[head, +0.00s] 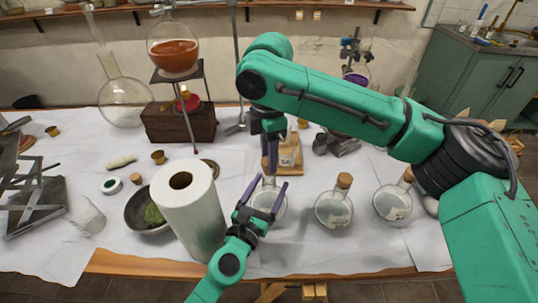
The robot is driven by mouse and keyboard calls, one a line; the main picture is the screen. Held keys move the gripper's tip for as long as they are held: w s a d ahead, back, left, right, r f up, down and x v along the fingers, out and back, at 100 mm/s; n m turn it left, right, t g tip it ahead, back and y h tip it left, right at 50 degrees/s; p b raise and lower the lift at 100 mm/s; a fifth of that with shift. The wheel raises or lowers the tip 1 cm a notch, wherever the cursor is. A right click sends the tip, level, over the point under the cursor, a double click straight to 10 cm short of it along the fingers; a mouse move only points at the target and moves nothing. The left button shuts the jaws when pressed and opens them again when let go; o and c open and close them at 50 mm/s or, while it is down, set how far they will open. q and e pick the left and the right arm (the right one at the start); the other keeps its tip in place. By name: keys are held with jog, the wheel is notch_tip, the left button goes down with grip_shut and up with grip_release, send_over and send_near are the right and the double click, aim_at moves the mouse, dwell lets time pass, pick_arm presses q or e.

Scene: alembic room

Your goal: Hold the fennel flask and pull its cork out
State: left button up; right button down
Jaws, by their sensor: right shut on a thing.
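A round glass flask (268,203) stands on the white-covered table near its front edge, partly hidden by my grippers. My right gripper (269,170) points straight down above it, shut at the flask's top; the cork is hidden between its fingers. My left gripper (261,204) is open, its fingers spread on either side in front of the flask's body. Whether they touch the glass cannot be told. Two similar corked flasks, a middle one (333,209) and a right one (392,203), stand to the right. The label writing is too small to read.
A paper roll (190,212) stands close left of my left gripper, beside a dark bowl (148,212) with green matter. Behind are a wooden box (180,124), a stand with an orange-filled flask (174,52) and a small wooden stand (287,158). My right arm spans the right side.

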pick_arm(q)
jog(key=v, duration=1.2)
pick_arm(e)
notch_tip(320, 180, up, 4)
jog(key=p, duration=0.5)
jog(key=shift+r+p, duration=0.1)
jog(key=shift+p, duration=0.3)
pick_arm(q)
notch_tip(320, 180, up, 6)
jog(key=shift+f, duration=0.1)
jog(key=shift+f, duration=0.1)
